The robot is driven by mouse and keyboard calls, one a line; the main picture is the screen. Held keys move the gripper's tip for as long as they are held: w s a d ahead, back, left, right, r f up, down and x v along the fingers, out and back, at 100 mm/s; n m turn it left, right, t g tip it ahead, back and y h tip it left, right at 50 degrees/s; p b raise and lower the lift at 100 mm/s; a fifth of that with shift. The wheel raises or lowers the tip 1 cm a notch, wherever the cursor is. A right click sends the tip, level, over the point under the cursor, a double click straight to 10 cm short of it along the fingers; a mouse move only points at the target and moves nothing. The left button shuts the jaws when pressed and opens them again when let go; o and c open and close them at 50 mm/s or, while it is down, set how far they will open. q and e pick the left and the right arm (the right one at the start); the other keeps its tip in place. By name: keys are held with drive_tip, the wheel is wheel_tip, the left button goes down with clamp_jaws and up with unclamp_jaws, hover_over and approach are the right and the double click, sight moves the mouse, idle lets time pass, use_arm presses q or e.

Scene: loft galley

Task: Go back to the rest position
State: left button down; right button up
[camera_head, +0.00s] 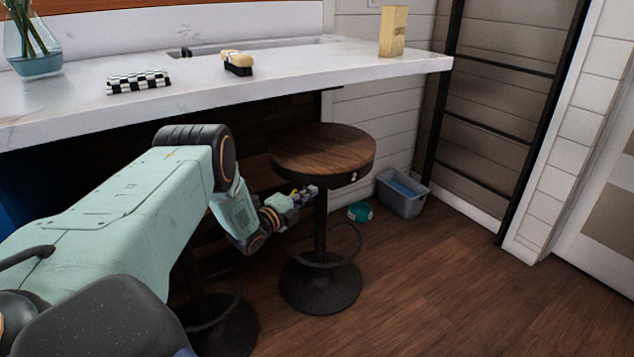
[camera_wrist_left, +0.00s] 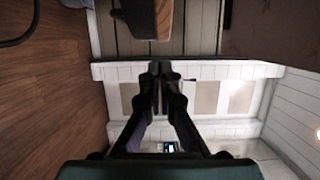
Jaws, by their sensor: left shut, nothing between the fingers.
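My left gripper (camera_head: 306,192) is at the end of my pale green left arm, just beside and below the seat of a round wooden stool (camera_head: 322,150) in the head view. In the left wrist view the two dark fingers of the left gripper (camera_wrist_left: 159,72) are together with nothing between them. Part of the stool's wooden seat (camera_wrist_left: 165,18) shows beyond the fingertips at the top of that view. I cannot tell whether the gripper touches the stool. My right gripper is not in view.
A grey bin (camera_head: 403,194) and teal bowl (camera_head: 360,211) stand on the floor. Floor at the right is clear.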

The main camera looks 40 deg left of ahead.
use_arm(q)
drive_tip(key=s+p, duration=0.1)
drive_tip(key=s, duration=0.3)
drive_tip(key=shift+s+a+f, duration=0.1)
drive_tip(key=shift+s, duration=0.2)
